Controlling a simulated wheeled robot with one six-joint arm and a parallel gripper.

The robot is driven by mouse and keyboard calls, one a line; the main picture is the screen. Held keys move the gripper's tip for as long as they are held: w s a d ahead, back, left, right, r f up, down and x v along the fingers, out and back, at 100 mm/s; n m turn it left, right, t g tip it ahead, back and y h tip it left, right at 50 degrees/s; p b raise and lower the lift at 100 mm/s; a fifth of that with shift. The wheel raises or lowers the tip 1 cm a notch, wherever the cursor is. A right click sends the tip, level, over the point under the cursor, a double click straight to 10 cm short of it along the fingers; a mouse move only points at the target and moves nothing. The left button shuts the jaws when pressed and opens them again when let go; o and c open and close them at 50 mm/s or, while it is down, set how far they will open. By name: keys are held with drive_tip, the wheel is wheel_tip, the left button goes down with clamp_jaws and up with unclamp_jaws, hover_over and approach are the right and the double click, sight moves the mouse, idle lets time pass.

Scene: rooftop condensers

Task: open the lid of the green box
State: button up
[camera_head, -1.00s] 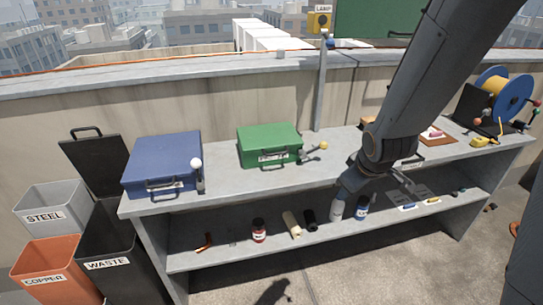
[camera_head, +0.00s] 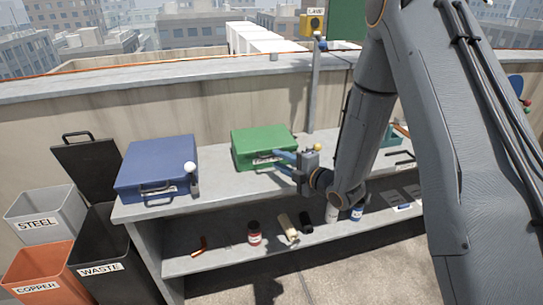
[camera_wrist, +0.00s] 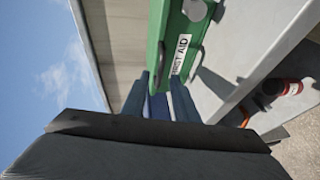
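The green box (camera_head: 262,139) stands on the bench top with its lid shut. A white label and a handle are on its front, partly covered by my gripper. My gripper (camera_head: 277,161) is at the front right of the box, its two blue fingers apart and pointing at the front face. In the wrist view, the fingers (camera_wrist: 158,98) are spread just short of the green box (camera_wrist: 157,40), whose label reads "FIRST AID". I see nothing held between them. Whether a finger touches the box, I cannot tell.
A blue box (camera_head: 157,165) with a white-knobbed lever stands left on the bench. A yellow ball knob (camera_head: 318,147) shows just behind my gripper. Bins marked steel, copper and waste stand at far left.

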sight(271, 157)
drive_tip(key=shift+p+x, duration=0.5)
drive_tip(key=shift+x, duration=2.05)
drive_tip(key=c, duration=0.6)
drive_tip(key=shift+s+f, duration=0.1)
clamp_jaws()
